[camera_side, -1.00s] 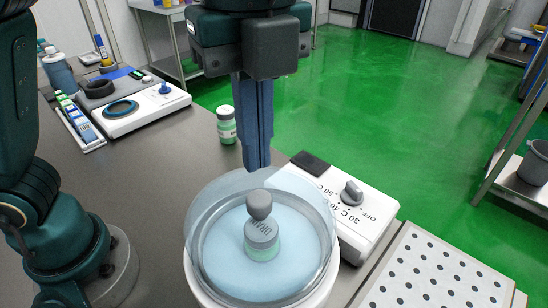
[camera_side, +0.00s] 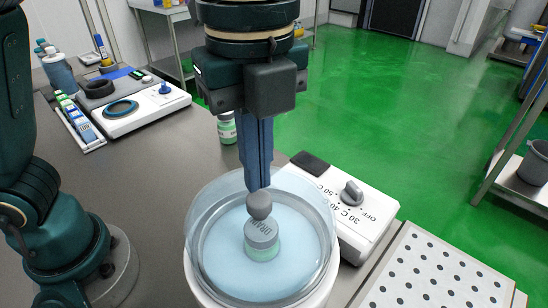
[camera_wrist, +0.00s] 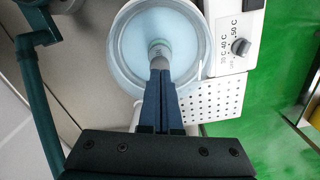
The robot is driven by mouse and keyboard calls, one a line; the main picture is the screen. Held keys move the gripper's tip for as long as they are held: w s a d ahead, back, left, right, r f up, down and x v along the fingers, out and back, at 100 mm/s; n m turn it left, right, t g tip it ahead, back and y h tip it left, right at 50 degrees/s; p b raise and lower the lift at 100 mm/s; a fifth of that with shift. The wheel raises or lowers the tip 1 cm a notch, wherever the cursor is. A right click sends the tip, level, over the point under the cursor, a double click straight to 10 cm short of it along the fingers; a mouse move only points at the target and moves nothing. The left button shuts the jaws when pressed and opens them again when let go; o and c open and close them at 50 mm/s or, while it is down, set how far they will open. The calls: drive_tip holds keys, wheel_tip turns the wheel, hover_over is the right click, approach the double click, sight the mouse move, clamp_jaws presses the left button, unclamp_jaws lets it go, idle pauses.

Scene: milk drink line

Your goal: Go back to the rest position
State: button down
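My gripper (camera_side: 257,186) points straight down over the water bath (camera_side: 203,240), a round clear-rimmed tub with pale blue water. Its two blue fingers lie side by side with no clear gap, and it looks shut and empty. A bottle with a grey cap and green lower part (camera_side: 262,240) stands in the water, with a round grey knob (camera_side: 260,206) above it. The fingertips are right at the top of the knob; whether they touch it I cannot tell. In the wrist view, the fingers (camera_wrist: 160,75) end at the bottle (camera_wrist: 159,48).
The bath's dial panel (camera_side: 352,208) is to its right, with a white perforated plate (camera_side: 435,270) beyond. Another bottle (camera_side: 227,128) stands behind the gripper. A white device with a dark ring (camera_side: 140,115) and a rack of vials (camera_side: 78,122) are at back left.

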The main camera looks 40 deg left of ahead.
drive_tip(key=shift+f, duration=0.6)
drive_tip(key=shift+f, duration=0.15)
drive_tip(key=shift+r, duration=3.5)
